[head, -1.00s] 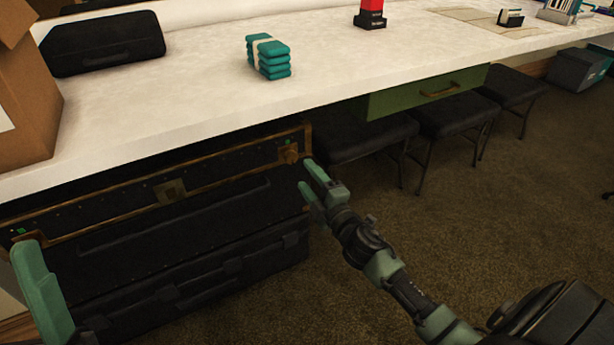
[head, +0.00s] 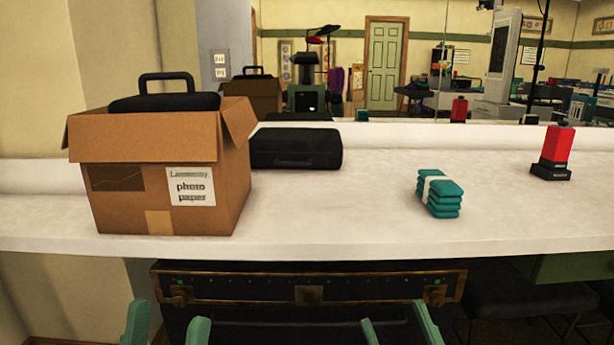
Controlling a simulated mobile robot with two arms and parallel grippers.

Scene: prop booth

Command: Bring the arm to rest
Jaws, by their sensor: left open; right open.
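My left gripper (head: 167,326) shows at the bottom edge of the head view, left of centre. Its two green fingers point up and stand apart, with nothing between them. My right gripper (head: 399,328) is at the bottom edge, right of centre, also open and empty. Both are lower in the picture than the front edge of the white counter (head: 330,235), in front of the black trunk (head: 250,290) with brass trim under it. The rest of both arms is out of view.
On the counter are an open cardboard box (head: 120,200) with a black handled case (head: 165,102) in it, a black flat case (head: 296,148), a banded teal stack (head: 446,197) and a red-and-black object (head: 553,155). A mirror (head: 400,60) stands behind. Black stools (head: 530,300) are at lower right.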

